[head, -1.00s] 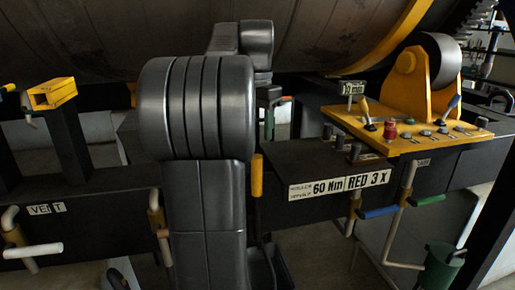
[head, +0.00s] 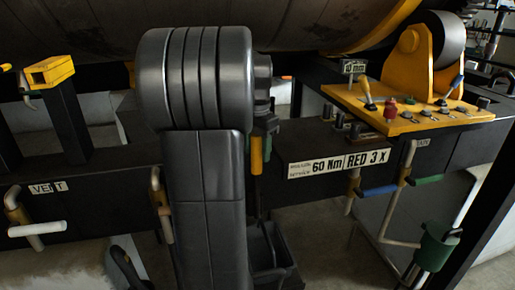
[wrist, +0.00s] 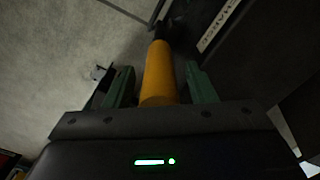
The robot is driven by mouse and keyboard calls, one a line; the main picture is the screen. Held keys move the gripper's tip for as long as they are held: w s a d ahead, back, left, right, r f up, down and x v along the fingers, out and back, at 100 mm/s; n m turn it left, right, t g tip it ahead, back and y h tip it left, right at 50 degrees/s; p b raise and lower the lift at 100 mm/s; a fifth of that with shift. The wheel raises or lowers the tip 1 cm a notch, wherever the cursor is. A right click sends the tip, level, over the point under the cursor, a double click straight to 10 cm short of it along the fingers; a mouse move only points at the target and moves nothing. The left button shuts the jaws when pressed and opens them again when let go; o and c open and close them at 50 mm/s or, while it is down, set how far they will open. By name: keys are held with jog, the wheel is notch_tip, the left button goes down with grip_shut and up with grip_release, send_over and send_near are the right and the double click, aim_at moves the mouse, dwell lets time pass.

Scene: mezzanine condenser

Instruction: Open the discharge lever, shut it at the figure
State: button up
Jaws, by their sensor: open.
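A yellow cylindrical grip (head: 256,155) hangs upright just right of my arm in the head view. In the wrist view the yellow grip (wrist: 159,75) lies between the green fingers of my gripper (wrist: 158,82). The fingers stand apart, one on each side, with a visible gap at least on the left. A partly cut-off white label (wrist: 215,28) ending in what looks like "HARGE" is beside it. In the head view my gripper is mostly hidden behind my arm; only greenish parts show near the grip.
A plate reading "60 Nm RED 3 X" (head: 338,162) is on the dark beam. A white-handled lever (head: 37,229) sits left under the VENT label (head: 46,188). Blue and green handles (head: 380,190) hang right.

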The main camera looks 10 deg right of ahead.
jog(key=shift+f, duration=0.1)
jog(key=shift+s, duration=0.1)
grip_shut()
jog(key=shift+s, duration=0.1)
jog(key=s+f+t+b, duration=0.4)
jog(key=s+t+b, duration=0.1)
jog(key=s+b, duration=0.4)
jog(key=s+f+t+b, duration=0.4)
jog(key=s+b, duration=0.4)
jog(key=b, duration=0.4)
jog(key=shift+s+d+f+t, duration=0.35)
jog(key=shift+t, duration=0.35)
jog(key=shift+b, duration=0.3)
